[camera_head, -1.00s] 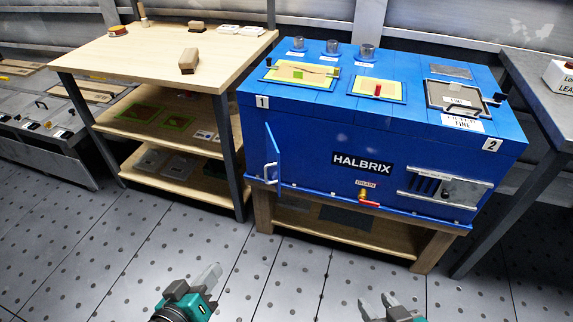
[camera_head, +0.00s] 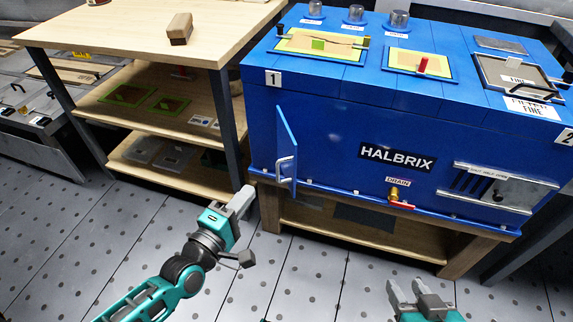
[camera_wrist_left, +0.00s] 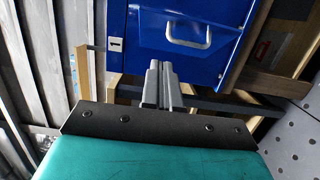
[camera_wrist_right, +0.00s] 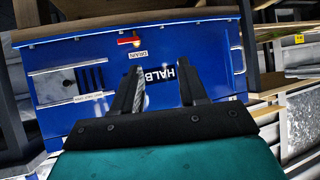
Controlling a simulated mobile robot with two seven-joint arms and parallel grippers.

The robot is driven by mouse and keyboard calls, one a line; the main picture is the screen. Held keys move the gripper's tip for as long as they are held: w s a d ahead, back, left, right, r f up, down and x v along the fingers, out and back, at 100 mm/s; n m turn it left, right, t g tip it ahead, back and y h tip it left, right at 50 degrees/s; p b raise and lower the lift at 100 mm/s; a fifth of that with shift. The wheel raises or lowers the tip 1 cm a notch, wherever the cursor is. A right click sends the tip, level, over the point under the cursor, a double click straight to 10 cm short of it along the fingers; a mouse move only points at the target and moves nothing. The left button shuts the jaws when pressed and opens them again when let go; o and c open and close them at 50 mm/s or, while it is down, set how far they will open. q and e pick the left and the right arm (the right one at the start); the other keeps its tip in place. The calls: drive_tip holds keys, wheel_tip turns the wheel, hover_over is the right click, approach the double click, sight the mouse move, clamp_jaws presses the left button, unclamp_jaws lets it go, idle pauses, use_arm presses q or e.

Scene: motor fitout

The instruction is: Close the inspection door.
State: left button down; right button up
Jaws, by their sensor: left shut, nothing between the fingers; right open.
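The inspection door (camera_head: 288,150) is a narrow blue panel with a silver handle, at the left of the blue HALBRIX cabinet's (camera_head: 330,130) front. It stands open, swung outward. In the left wrist view the door (camera_wrist_left: 190,60) and its handle (camera_wrist_left: 188,32) lie beyond the fingers. My left gripper (camera_head: 246,196) is shut and empty, left of and below the door, apart from it in the head view. Its fingers show in the left wrist view (camera_wrist_left: 160,75). My right gripper (camera_head: 405,290) is open and empty, low in front of the cabinet; its spread fingers also show in the right wrist view (camera_wrist_right: 160,80).
A wooden shelf table (camera_head: 120,35) stands left of the cabinet, its dark leg (camera_head: 228,112) near my left gripper. A red-handled drain valve (camera_head: 398,203) and a silver vent panel (camera_head: 500,185) are on the cabinet front. The floor (camera_head: 310,270) in front is clear.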

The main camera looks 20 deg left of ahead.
use_arm(q)
drive_tip(key=b, duration=0.2)
approach(292, 155)
drive_tip(key=w+a, duration=0.2)
drive_tip(key=w, duration=0.1)
drive_tip(key=shift+w+d, duration=0.65)
drive_tip(key=shift+d, duration=0.2)
drive_tip(key=shift+w+d, duration=0.65)
drive_tip(key=shift+d, duration=0.15)
